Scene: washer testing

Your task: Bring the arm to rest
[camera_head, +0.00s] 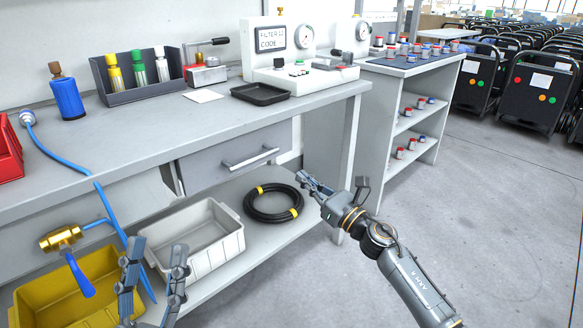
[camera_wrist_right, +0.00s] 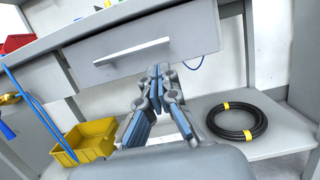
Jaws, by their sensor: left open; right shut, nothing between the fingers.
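My right arm (camera_head: 408,278) reaches in from the lower right, beside the workbench. Its gripper (camera_head: 303,180) is in front of the bench, right of the drawer handle (camera_head: 250,158) in the picture. In the right wrist view the right gripper (camera_wrist_right: 157,72) has its fingertips together with nothing between them, and the drawer front (camera_wrist_right: 140,52) shows behind them. My left gripper (camera_head: 157,252) is at the lower left, fingers apart and empty, in front of the grey bin (camera_head: 215,252). The rest of my left arm is out of view.
The workbench (camera_head: 150,128) holds a black tray (camera_head: 260,93), a gauge tester (camera_head: 300,70) and a bottle rack (camera_head: 140,92). Below are a yellow bin (camera_head: 30,300) and a coiled black hose (camera_head: 250,213). The floor (camera_head: 490,220) right is clear.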

